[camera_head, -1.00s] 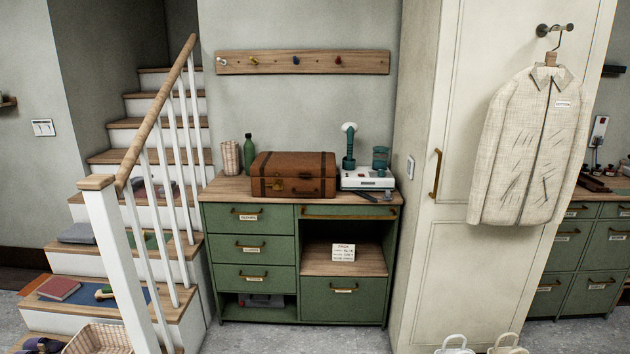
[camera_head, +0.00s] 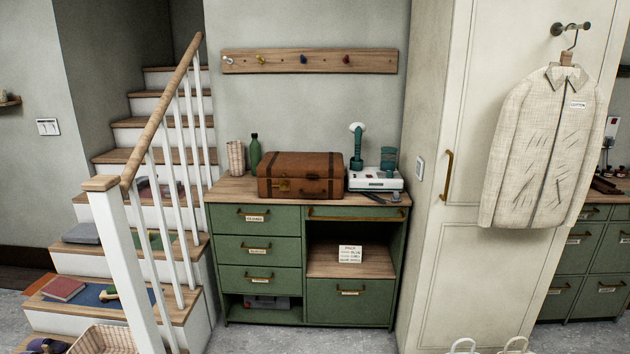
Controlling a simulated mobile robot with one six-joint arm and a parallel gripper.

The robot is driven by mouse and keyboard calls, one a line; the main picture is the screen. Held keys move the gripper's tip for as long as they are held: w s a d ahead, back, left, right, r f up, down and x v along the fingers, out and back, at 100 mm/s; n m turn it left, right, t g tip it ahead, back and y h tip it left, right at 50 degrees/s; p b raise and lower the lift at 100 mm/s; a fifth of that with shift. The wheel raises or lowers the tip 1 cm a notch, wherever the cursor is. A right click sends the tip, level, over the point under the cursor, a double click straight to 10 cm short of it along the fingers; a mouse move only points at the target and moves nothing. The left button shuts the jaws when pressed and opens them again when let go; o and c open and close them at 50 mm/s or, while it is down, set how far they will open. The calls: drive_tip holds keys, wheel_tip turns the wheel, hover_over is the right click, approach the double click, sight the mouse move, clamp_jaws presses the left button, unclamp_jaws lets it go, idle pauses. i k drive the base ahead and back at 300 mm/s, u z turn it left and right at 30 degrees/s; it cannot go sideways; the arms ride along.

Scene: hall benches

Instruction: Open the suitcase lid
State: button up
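A brown leather suitcase (camera_head: 300,178) with dark straps lies flat on the wooden top of a green cabinet (camera_head: 230,188). Its lid is shut. A brass-coloured clasp shows low on its front face, left of the middle. The front and top of the suitcase are unobstructed in this view. My gripper is not in view.
Left of the suitcase stand a green bottle (camera_head: 255,152) and a woven cup (camera_head: 236,158). Close on its right is a white base unit (camera_head: 375,180) with a green steamer (camera_head: 356,146). A stair railing (camera_head: 160,115) rises at left; a tall cream cupboard (camera_head: 470,200) stands at right.

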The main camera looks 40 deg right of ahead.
sight(274, 164)
drive_tip(key=i, duration=0.95)
drive_tip(key=u, duration=0.05)
